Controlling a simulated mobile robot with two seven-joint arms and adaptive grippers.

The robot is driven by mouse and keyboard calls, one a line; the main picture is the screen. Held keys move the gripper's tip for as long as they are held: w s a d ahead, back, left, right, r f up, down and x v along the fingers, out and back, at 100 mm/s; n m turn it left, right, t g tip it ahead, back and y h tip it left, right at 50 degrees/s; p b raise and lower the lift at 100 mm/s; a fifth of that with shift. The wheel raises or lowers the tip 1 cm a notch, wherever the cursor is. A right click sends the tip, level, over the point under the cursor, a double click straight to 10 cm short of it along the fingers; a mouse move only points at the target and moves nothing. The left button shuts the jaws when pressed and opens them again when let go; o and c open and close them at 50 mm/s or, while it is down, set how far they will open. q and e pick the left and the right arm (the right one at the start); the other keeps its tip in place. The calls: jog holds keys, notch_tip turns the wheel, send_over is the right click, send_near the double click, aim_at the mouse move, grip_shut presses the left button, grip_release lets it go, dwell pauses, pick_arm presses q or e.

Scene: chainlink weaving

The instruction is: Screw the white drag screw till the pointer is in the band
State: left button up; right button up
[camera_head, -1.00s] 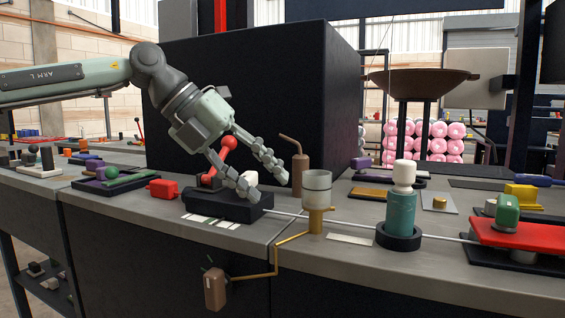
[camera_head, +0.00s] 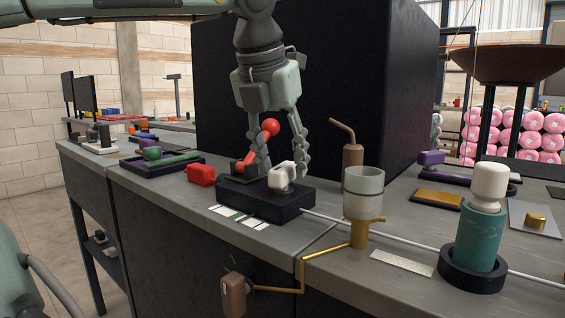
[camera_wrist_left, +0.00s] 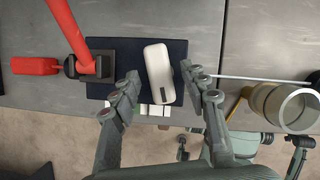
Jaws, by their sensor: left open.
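The white drag screw (camera_head: 283,176) is a rounded white knob on top of a black block (camera_head: 258,203). It also shows in the left wrist view as a long white grip (camera_wrist_left: 158,73), lying slightly tilted. My left gripper (camera_head: 282,168) points down over it, open, with one finger on each side. In the left wrist view (camera_wrist_left: 160,75) there is a gap beside the left finger, and the right finger is close to the screw; contact is unclear. A white strip with green marks (camera_head: 238,216) lies in front of the block. I cannot make out the pointer.
A thin rod runs right past a pale cup (camera_head: 363,190) to a teal, white-topped bottle (camera_head: 480,235). A red block (camera_head: 201,175) sits left, and a brown spouted bottle (camera_head: 353,165) behind.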

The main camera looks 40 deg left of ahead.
pick_arm(q)
jog(key=shift+w+f, duration=0.15)
jog(key=shift+f, duration=0.15)
pick_arm(e)
jog(key=shift+r, duration=0.1)
pick_arm(q)
grip_shut()
jog(key=shift+m+h, duration=0.3)
jog(key=shift+m, duration=0.5)
jog(key=shift+a+m+h, duration=0.1)
jog(key=shift+m+h, duration=0.2)
jog(key=shift+m, duration=0.3)
jog(key=shift+r+m+h+p, duration=0.1)
jog(key=shift+m+h+p, duration=0.35)
jog(key=shift+m, duration=0.55)
jog(key=shift+a+m, duration=0.1)
jog(key=shift+m, duration=0.3)
pick_arm(e)
jog(key=shift+x, duration=1.1)
jog(key=shift+s+a, duration=0.15)
pick_arm(q)
grip_release()
